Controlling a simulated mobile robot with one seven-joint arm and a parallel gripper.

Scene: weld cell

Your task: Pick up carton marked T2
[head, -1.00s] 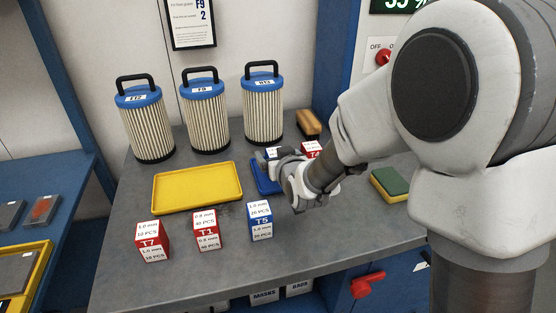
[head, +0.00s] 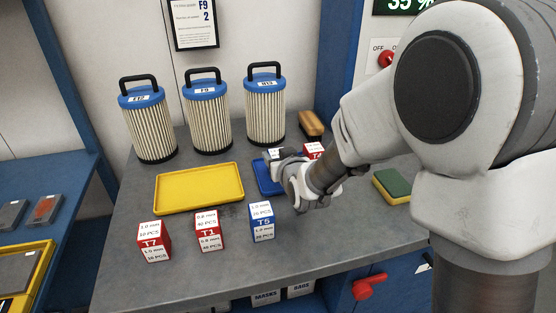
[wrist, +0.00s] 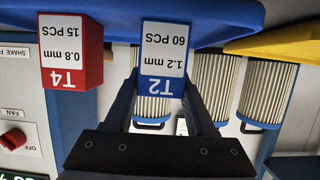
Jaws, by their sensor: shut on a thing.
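The blue-and-white carton marked T2 (wrist: 163,62) is between the two dark fingers of my gripper (wrist: 162,88) in the wrist view, which shows the scene upside down. The gripper is shut on it. In the head view my gripper (head: 283,165) is at the blue tray (head: 264,182), and mostly hides the carton; a small white part of its top (head: 273,154) shows. The blue tray (wrist: 200,12) also borders the carton in the wrist view. I cannot tell whether the carton is clear of the tray.
A red carton marked T4 (wrist: 70,55) stands close beside T2. Cartons T7 (head: 154,241), T1 (head: 209,231) and T5 (head: 262,222) stand at the front. A yellow tray (head: 199,208) lies left of the blue one. Three filters (head: 207,118) stand behind. A sponge (head: 391,185) lies right.

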